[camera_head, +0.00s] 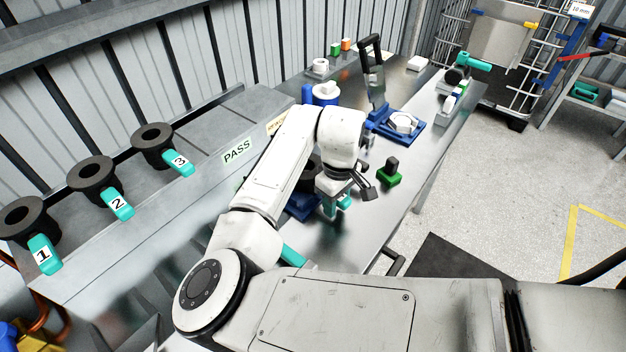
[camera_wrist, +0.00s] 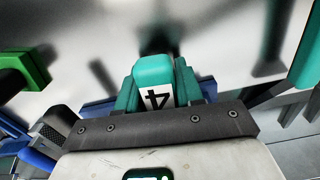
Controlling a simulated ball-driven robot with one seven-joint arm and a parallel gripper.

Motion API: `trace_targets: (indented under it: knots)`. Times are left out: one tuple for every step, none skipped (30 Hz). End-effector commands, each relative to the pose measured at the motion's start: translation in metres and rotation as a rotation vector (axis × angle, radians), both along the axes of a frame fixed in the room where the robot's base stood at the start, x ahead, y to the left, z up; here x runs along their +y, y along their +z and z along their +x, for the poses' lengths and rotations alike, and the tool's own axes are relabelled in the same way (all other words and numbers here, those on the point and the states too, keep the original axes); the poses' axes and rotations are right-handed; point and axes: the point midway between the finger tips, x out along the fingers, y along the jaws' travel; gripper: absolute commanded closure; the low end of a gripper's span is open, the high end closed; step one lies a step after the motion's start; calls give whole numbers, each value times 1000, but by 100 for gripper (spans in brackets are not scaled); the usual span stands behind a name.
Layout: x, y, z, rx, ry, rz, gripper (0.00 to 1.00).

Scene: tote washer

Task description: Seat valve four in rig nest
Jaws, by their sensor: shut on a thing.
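Valve four shows in the wrist view as a teal handle (camera_wrist: 153,72) with a white label reading 4. My gripper (camera_wrist: 156,90) is shut on this handle, with a teal finger pad on each side. In the head view my gripper (camera_head: 334,202) points down, low over the metal bench, beside a blue fixture (camera_head: 302,209) that my arm partly hides. A dark round part shows behind my forearm, mostly covered. I cannot tell whether the blue fixture is the rig nest, or whether the valve touches it.
A green block (camera_head: 389,178) with a black top stands right of my gripper; it also shows in the wrist view (camera_wrist: 30,70). A blue tray (camera_head: 412,136) holds a white hexagonal part. Valves 1, 2 and 3 (camera_head: 153,138) sit on the left ledge by the PASS label (camera_head: 237,151).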

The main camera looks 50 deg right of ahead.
Motion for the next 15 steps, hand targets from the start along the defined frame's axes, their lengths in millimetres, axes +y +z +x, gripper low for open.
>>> trace_targets:
  knots:
    - [0, 0, 0, 0, 0, 0, 100]
    - [0, 0, 0, 0, 0, 0, 100]
    - [0, 0, 0, -1, 0, -1, 100]
    - [0, 1, 0, -1, 0, -1, 100]
    - [0, 1, 0, -1, 0, -1, 100]
    - [0, 2, 0, -1, 0, -1, 100]
    - [0, 3, 0, -1, 0, -1, 100]
    - [0, 4, 0, -1, 0, -1, 100]
    - [0, 5, 0, -1, 0, -1, 100]
    - [0, 7, 0, -1, 1, -1, 100]
    - [0, 8, 0, -1, 1, -1, 100]
    - [0, 10, 0, -1, 1, -1, 100]
    - [0, 11, 0, -1, 1, -1, 100]
    - [0, 13, 0, -1, 1, -1, 100]
    - [0, 14, 0, -1, 1, -1, 100]
